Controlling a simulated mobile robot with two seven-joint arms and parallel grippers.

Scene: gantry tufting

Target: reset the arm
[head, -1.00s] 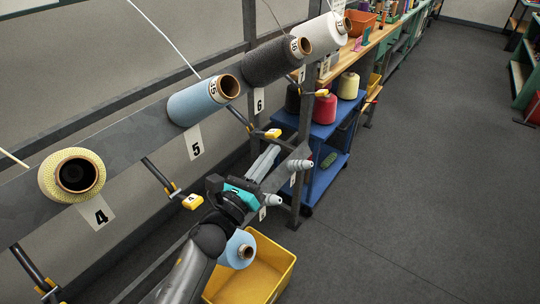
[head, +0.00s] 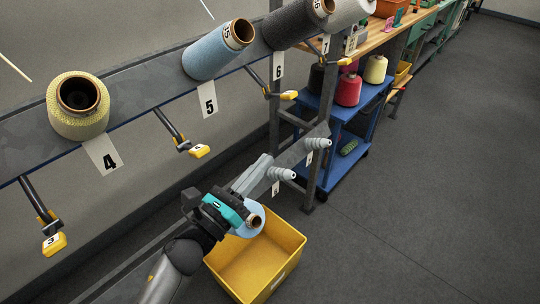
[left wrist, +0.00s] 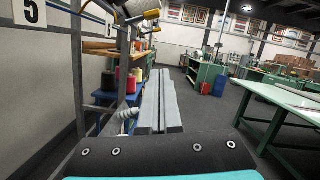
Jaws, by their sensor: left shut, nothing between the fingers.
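My left arm comes in from the bottom left of the head view. Its left gripper (head: 264,160) has a teal body and two long grey fingers lying together, shut and empty, pointing up and to the right beside the grey pegs on the lower rail. The shut fingers also show in the left wrist view (left wrist: 160,90), pointing away down the aisle. The gripper body partly covers a light blue cone (head: 256,222) above the yellow bin (head: 290,262). I cannot tell whether they touch. My right gripper is in neither view.
A rack beam holds a yellow cone (head: 78,120), a blue cone (head: 210,55) and a dark grey cone (head: 290,25). Yellow-tipped arms (head: 200,151) stick out below it. A blue cart (head: 350,125) stands behind. The floor to the right (head: 430,200) is clear.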

